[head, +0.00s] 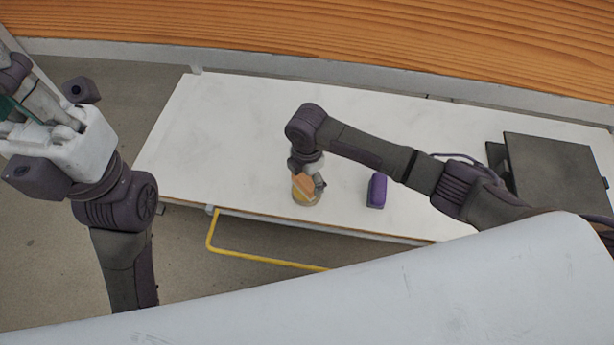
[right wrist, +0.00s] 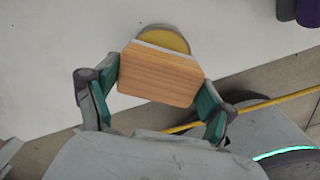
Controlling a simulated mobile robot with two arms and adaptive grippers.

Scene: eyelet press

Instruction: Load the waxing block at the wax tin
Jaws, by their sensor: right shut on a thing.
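The waxing block (right wrist: 160,76) is a wooden slab with a pale strip along its far edge. My right gripper (head: 307,180) is shut on it, with a teal-padded finger at each side in the right wrist view. The wax tin (right wrist: 164,38) is round with yellow wax, partly hidden behind the block. In the head view the orange-brown block (head: 303,186) is at the tin (head: 307,202), near the table's front edge. I cannot tell whether block and wax touch. My left gripper (head: 22,112) is raised at the far left, away from the table; its fingertips are unclear.
A purple object (head: 377,190) stands on the white table (head: 230,125), right of the tin. A dark flat-topped unit (head: 555,170) is at the table's right end. A yellow rail (head: 262,261) runs below the front edge.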

